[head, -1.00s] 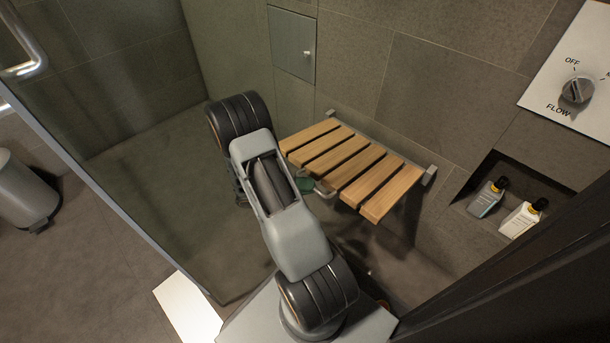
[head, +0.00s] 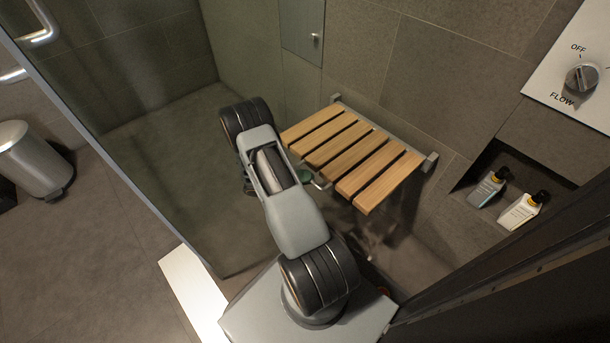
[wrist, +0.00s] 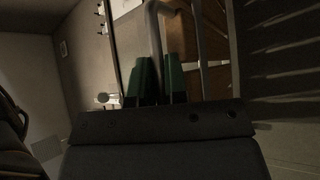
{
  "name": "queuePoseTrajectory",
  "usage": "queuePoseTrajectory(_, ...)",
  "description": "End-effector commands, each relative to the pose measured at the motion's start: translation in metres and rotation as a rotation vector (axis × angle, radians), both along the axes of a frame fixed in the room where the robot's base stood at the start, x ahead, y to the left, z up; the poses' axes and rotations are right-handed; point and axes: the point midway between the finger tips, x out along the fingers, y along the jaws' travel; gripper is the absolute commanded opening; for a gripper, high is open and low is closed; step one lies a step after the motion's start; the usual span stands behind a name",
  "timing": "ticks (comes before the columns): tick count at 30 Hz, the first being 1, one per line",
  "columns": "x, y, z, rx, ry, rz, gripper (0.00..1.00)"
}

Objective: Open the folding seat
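The folding seat (head: 350,155) has several wooden slats and is hinged on the shower wall. It stands out from the wall, close to level, in the head view. A grey metal bar (head: 322,184) shows at its front edge. In the wrist view the slats (wrist: 208,40) are at upper right and the metal bar (wrist: 155,40) runs down between the fingers. My gripper (wrist: 158,82) has two green fingers, set close together on either side of the bar. In the head view my arm mostly hides the gripper; only a bit of green shows beside the seat's front edge.
A glass panel (head: 130,150) with a metal handle stands at left, with a bin (head: 35,160) beyond it. A wall niche at right holds two bottles (head: 488,188) (head: 522,210). A flow knob (head: 580,78) is above. The shower floor left of the seat is clear.

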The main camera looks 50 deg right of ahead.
Motion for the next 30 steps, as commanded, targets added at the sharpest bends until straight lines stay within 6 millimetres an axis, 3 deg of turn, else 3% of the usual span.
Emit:
queuePoseTrajectory(8,0.001,0.000,0.001,-0.001,-0.002,0.007,0.38)
queuePoseTrajectory(24,0.002,0.002,0.000,0.001,0.000,0.007,0.38)
queuePoseTrajectory(30,0.009,0.016,-0.004,0.001,0.002,0.010,0.38)
